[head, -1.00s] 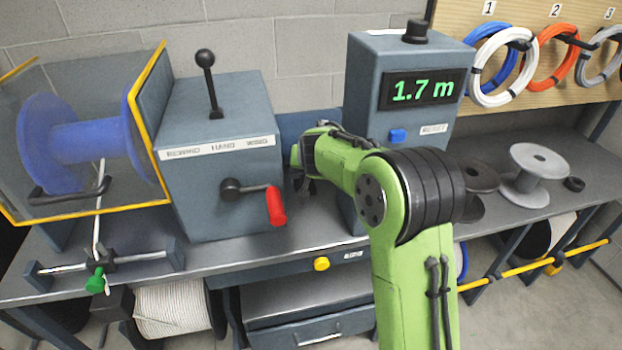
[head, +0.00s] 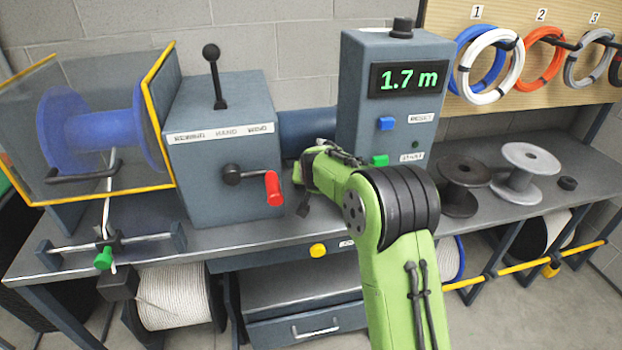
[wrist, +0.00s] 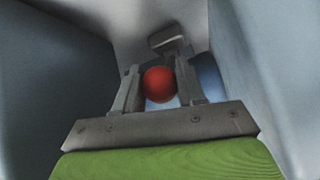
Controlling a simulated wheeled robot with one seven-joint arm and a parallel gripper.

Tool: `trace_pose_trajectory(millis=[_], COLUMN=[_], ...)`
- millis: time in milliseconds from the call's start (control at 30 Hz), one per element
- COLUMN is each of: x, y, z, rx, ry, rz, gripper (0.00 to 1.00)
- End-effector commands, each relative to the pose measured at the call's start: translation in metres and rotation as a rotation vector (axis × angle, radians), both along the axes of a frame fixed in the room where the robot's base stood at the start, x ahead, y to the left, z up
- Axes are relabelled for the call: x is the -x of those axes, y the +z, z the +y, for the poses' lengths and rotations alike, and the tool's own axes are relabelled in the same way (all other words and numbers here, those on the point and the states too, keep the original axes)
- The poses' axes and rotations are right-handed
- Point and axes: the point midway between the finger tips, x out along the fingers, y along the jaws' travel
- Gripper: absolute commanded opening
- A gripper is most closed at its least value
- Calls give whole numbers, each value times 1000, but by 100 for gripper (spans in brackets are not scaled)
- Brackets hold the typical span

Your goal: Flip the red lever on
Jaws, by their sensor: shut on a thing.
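A red ball knob (wrist: 159,84), taken to be the red lever's end, sits between my gripper's two fingers in the wrist view. My gripper (wrist: 158,72) is shut on it. The rest of the lever is hidden from that view. In the head view my gripper (head: 303,192) is in the gap between the rewind box and the display box, with its fingertips mostly hidden. The red knob held there does not show in the head view.
The rewind box (head: 225,190) carries a red-handled crank (head: 273,188) just left of my gripper and a black-knobbed lever (head: 215,75). The display box (head: 360,85) reads 1.7 m, with a blue button (head: 386,124) and green button (head: 379,160). Spools stand to the right.

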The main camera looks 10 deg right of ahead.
Motion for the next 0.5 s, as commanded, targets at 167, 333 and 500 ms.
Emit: trace_pose_trajectory(millis=[167,333,500], x=[2,2,1], y=[-5,-5,-3], z=[0,0,0], rx=[0,0,1], ry=[0,0,0], rz=[14,13,9], gripper=[0,0,64])
